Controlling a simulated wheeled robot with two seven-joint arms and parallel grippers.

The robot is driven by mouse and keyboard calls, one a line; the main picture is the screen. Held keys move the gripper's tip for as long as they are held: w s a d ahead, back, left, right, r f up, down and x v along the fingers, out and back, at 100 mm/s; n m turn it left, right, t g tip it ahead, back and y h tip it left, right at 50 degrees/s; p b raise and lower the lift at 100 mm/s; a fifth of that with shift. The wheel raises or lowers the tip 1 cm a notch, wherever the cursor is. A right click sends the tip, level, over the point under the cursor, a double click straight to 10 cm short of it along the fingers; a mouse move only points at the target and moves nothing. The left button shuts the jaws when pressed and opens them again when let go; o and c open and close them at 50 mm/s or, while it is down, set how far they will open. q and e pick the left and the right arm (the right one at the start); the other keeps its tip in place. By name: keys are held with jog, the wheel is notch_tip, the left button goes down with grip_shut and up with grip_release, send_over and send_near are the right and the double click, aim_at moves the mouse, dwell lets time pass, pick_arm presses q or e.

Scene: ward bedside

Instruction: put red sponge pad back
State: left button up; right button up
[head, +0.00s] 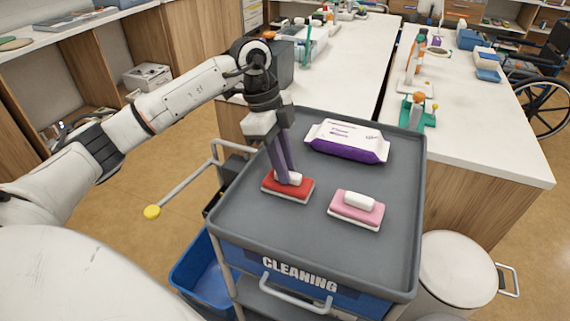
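The red sponge pad (286,190) has a white grip block on top and is at the left part of the grey top of the cleaning cart (245,205). It appears to lie flat on that top. My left gripper (288,177) points down over it. Its two purple fingers are close together on either side of the white block and look shut on it. The fingers hide part of the block. My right gripper is not in view.
A pink sponge pad (356,212) with a white block lies to the right. A purple and white wipes pack (346,142) lies behind. The cart's raised rim surrounds its top. A white bin (457,265) stands right, a blue tub (200,275) left. The cart's front top is clear.

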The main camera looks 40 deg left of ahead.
aim_at(272, 176)
pick_arm(q)
jog(key=o, duration=0.3)
jog(key=shift+o, duration=0.2)
jog(key=shift+r, duration=0.1)
jog(key=v, duration=1.2)
jog(key=shift+d, duration=0.1)
